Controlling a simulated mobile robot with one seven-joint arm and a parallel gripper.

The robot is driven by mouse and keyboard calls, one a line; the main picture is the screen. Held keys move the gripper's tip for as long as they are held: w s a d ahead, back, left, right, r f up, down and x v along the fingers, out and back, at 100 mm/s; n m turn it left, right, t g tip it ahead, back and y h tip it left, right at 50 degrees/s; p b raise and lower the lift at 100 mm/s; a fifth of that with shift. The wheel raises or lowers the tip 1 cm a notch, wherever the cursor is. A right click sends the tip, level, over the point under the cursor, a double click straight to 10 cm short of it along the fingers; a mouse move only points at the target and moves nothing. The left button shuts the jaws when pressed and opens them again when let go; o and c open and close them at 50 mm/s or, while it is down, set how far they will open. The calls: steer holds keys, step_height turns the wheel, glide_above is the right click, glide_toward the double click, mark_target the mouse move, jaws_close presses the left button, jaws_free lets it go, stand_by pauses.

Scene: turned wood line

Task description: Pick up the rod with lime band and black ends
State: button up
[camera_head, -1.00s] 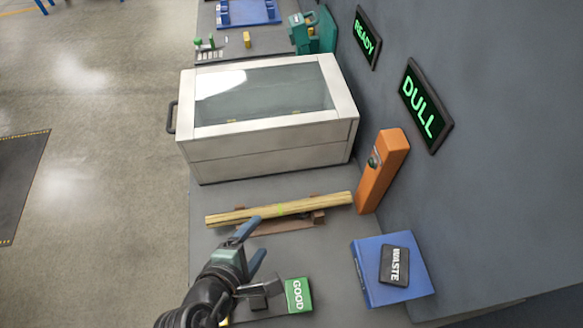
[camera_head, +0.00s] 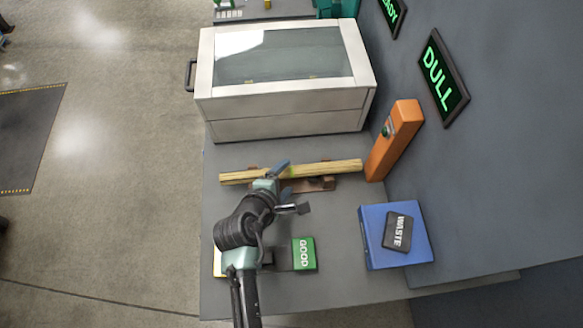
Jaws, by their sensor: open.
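Pale yellow wooden rods (camera_head: 335,168) lie side by side across a brown wooden rest (camera_head: 318,184) on the grey bench. I cannot make out black ends, or which single rod carries the lime band. My gripper (camera_head: 282,181) is open, with its blue fingers at the near side of the rods, around the middle of their length. The upper finger overlaps the rods in the picture; I cannot tell whether it touches them. Nothing shows between the fingers.
A white cabinet with a glass lid (camera_head: 285,80) stands behind the rods. An orange post (camera_head: 394,140) stands close by their right end. A blue WASTE box (camera_head: 375,252) is at the right, and a green GOOD sign (camera_head: 304,254) is in front.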

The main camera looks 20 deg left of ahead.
mark_target(291, 172)
steer(key=shift+x, duration=1.25)
jaws_close()
